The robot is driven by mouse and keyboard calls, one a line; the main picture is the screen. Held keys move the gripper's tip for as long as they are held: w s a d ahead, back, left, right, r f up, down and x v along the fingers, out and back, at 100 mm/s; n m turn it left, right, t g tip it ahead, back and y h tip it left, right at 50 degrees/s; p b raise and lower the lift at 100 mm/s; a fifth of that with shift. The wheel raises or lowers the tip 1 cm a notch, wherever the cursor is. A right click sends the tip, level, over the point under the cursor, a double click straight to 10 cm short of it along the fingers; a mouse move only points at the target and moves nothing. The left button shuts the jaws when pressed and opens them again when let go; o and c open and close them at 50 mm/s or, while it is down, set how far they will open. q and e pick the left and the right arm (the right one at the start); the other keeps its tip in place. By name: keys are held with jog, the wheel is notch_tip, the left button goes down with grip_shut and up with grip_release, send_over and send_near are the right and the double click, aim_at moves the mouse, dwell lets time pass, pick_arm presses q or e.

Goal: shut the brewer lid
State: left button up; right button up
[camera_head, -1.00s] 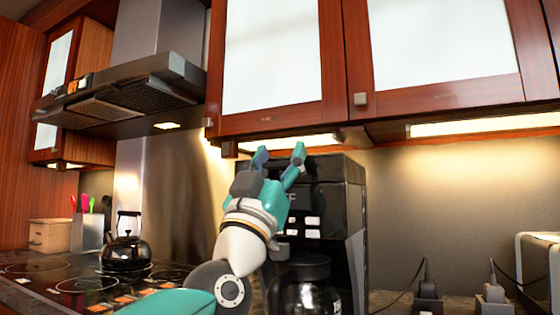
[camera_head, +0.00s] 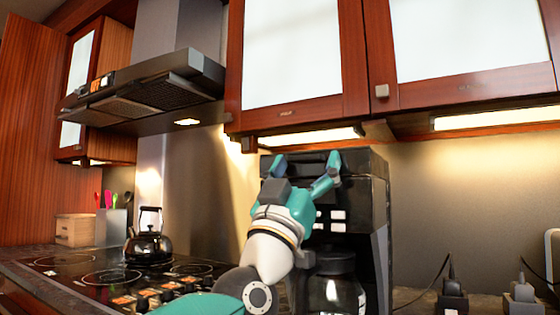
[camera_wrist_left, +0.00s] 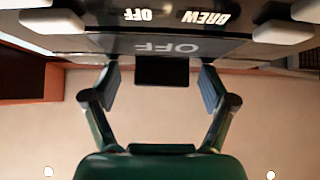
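The brewer (camera_head: 376,215) is a black coffee machine with white buttons on its front, standing under the wall cabinets. My left gripper (camera_head: 306,162) is in front of its upper front, fingers pointing up, spread apart and empty. In the left wrist view the open fingers (camera_wrist_left: 160,76) frame a dark block, below the brewer's upside-down "BREW OFF" panel (camera_wrist_left: 170,16). The brewer's top edge is close to the fingertips in the head view. I cannot tell the lid's angle or whether a finger touches it. My right gripper is not in view.
A glass carafe (camera_head: 337,290) sits low in the brewer, partly behind my arm. Red-framed wall cabinets (camera_head: 300,112) hang close above the brewer. A range hood (camera_head: 150,90), a kettle (camera_head: 148,246) and a cooktop (camera_head: 75,268) are to the left. Plugs and cords (camera_head: 452,297) are right.

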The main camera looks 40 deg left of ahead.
pick_arm(q)
jog(key=shift+s+f, duration=0.25)
jog(key=shift+f, duration=0.1)
jog(key=s+d, duration=0.1)
jog(key=s, duration=1.1)
jog(key=shift+d, duration=0.15)
